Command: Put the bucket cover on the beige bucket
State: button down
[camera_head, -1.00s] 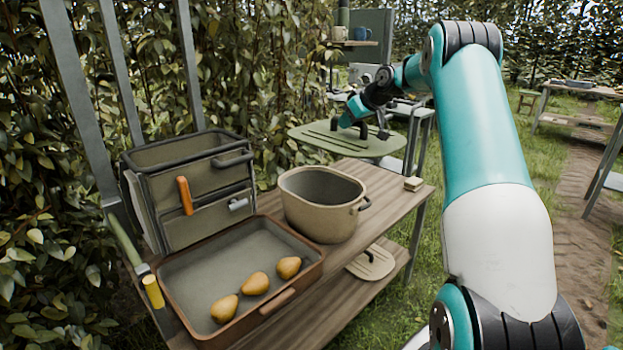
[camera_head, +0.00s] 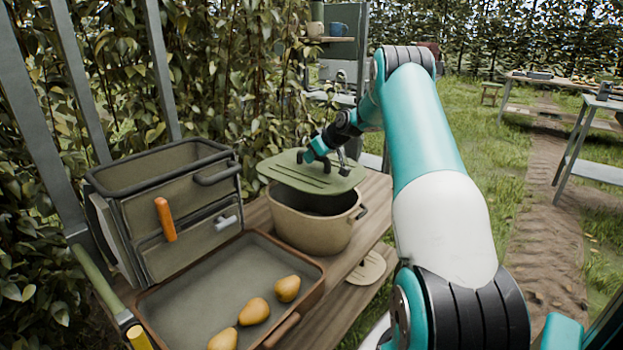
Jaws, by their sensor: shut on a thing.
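The bucket cover (camera_head: 290,178) is a flat green lid with grooves. My gripper (camera_head: 325,163) is shut on its top and holds it over the far left part of the beige bucket (camera_head: 312,232). The bucket stands upright on the wooden bench and has a dark side handle at its right. The near right part of its opening shows dark below the cover's edge. The cover sits a little off to the back left of the opening. I cannot tell whether it touches the rim.
A brown-rimmed tray (camera_head: 185,275) with several pears (camera_head: 253,311) is at the front left. A green-grey tool caddy (camera_head: 190,240) with an orange handle stands behind it. Grass lies to the right.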

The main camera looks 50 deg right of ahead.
aim_at(312, 178)
notch_tip(312, 178, down, 8)
jog(key=shift+a+r, duration=0.1)
jog(key=shift+r, duration=0.1)
jog(key=shift+f, duration=0.2)
jog(key=c, duration=1)
grip_release()
jog(key=shift+o, duration=0.2)
jog(key=shift+r, duration=0.1)
